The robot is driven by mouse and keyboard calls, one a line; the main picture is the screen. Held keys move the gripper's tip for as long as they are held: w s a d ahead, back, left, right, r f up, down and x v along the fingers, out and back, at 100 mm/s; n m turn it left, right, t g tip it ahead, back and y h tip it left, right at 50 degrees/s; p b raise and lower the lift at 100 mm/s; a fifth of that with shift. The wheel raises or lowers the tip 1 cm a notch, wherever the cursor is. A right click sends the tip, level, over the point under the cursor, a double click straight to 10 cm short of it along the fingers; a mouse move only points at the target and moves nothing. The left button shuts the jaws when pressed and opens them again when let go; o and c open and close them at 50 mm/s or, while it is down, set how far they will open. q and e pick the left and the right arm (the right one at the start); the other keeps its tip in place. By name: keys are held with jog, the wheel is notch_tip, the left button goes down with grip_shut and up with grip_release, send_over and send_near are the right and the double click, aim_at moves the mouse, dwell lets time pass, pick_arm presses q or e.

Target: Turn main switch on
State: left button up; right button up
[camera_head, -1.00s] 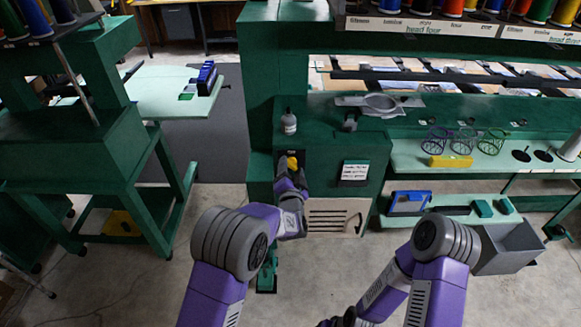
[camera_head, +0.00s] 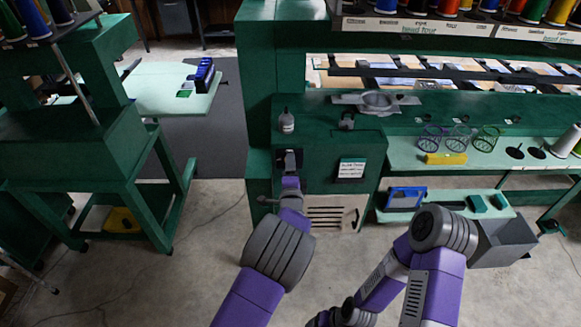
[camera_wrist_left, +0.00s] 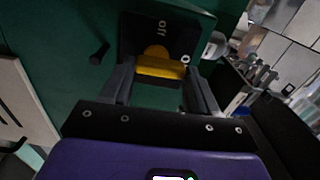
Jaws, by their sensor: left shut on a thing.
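The main switch is a yellow knob (camera_wrist_left: 158,66) on a black plate (camera_wrist_left: 182,35) lettered "off", set in a green machine front. In the left wrist view, the fingers of my left gripper (camera_wrist_left: 160,82) stand on either side of the yellow knob and are closed on it. In the head view my left gripper (camera_head: 291,163) reaches the dark switch recess on the green cabinet (camera_head: 325,165), and its wrist hides the knob.
A dark peg (camera_wrist_left: 99,53) sticks out beside the plate.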

pick_arm(q)
jog(key=shift+m, duration=0.3)
jog(key=o, duration=1.1)
jog(key=shift+c, duration=0.2)
jog(key=s, duration=0.7)
jog(key=shift+s+p, duration=0.35)
jog(key=shift+p, duration=0.05)
jog(key=s+a+f+n+g, duration=0.3)
jog(key=s+a+f+n, duration=0.1)
jog(key=f, duration=0.4)
jog(key=s+a+f+n+g, duration=0.3)
jog(key=s+a+f+g, duration=0.1)
jog(key=f, duration=0.4)
jog(key=s+a+f+n+g, duration=0.3)
jog(key=s+a+f+n, duration=0.15)
jog(key=f, duration=0.35)
jog(key=s+d+f+n+g+h, duration=0.1)
jog(key=s+n+g+h, duration=0.1)
jog(key=s, duration=0.7)
jog(key=s+d+f+n+g+h, duration=0.1)
jog(key=s+n+g, duration=0.4)
jog(key=s, duration=0.5)
jog(key=shift+s+f+n+h, duration=0.3)
jog(key=shift+f+n+h, duration=0.4)
jog(key=shift+n, duration=0.45)
